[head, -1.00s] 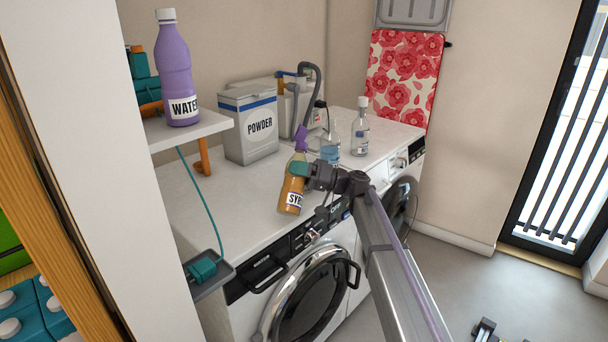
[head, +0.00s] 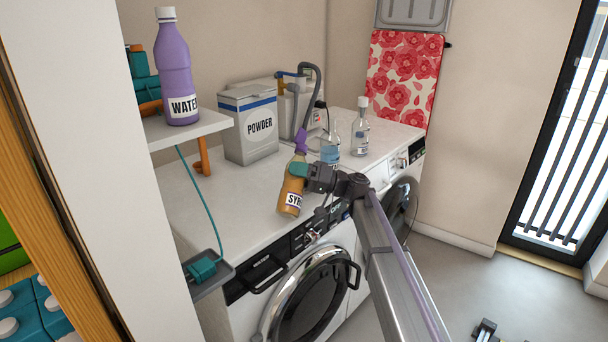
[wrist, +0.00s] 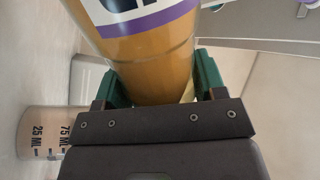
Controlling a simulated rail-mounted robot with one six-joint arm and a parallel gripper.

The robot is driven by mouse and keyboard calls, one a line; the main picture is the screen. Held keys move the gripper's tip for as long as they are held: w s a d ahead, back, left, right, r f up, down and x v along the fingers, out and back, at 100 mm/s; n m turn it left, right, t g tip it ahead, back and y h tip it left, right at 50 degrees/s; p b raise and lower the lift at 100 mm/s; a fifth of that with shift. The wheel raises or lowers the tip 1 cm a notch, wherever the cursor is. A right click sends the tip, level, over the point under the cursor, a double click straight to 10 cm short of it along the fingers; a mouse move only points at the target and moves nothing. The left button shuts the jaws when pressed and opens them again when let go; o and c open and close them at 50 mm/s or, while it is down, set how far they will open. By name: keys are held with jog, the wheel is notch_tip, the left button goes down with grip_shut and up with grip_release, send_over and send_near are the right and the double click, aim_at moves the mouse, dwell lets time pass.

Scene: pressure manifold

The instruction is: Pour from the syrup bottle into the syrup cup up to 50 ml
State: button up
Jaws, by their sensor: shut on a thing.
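The syrup bottle (head: 293,186), amber with a white and purple label, is held above the front of the white worktop. It leans slightly in the head view, its upper end toward the right. My gripper (head: 301,171) is shut around the bottle's side. In the wrist view my gripper (wrist: 160,88) has its green fingers on both sides of the bottle (wrist: 150,50). A see-through cup with 25 ML and 75 ML marks (wrist: 45,132) stands left of the gripper in the wrist view, apart from the bottle. I cannot tell its contents. I cannot make this cup out in the head view.
A powder box (head: 250,125) stands at the back. The purple water bottle (head: 176,75) is on a shelf (head: 205,125). The worktop left of the syrup bottle is clear.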

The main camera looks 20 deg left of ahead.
jog(key=shift+s+f+m+t+y+b, duration=0.15)
jog(key=shift+f+m+t+b, duration=0.1)
jog(key=shift+f+m+b, duration=0.4)
jog(key=shift+s+f+m+t+y+b, duration=0.15)
jog(key=shift+f+m+t+b, duration=0.25)
jog(key=shift+m, duration=0.55)
jog(key=shift+s+f+m+t+y+b, duration=0.15)
jog(key=shift+f+m+b, duration=0.2)
jog(key=shift+m+b, duration=0.4)
dwell(3.1)
jog(key=shift+w+m+t, duration=0.3)
jog(key=shift+m+t, duration=0.1)
jog(key=shift+m, duration=0.65)
dwell(1.5)
